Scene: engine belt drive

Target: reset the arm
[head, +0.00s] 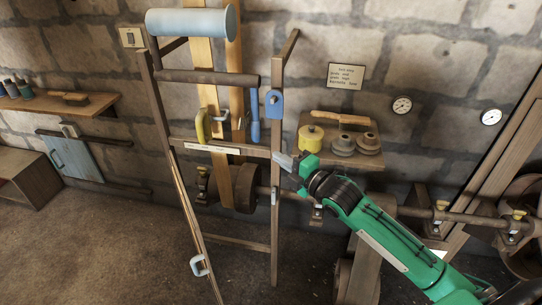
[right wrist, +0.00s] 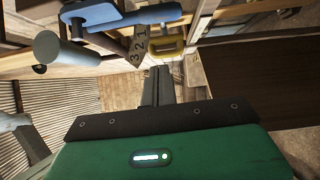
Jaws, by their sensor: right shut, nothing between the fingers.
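My right arm (head: 375,225), green with black parts, reaches in from the lower right in the head view. Its gripper (head: 283,161) is shut and empty, beside the right post of the wooden belt frame (head: 279,130). The right wrist view shows the shut gripper (right wrist: 158,85) with nothing between the fingers. Ahead of it are a yellow handle (right wrist: 168,48), a plate marked 3 2 1 (right wrist: 138,47) and a blue lever (right wrist: 125,17). In the head view the blue-handled lever (head: 255,118) hangs above and left of the gripper. My left gripper is out of view.
A wall shelf (head: 365,159) carries a yellow pot (head: 311,138), a brush (head: 341,118) and round grey pieces (head: 343,144). A horizontal shaft (head: 455,217) runs behind my arm. A blue roller (head: 192,22) tops the frame. Open floor (head: 100,245) lies at lower left.

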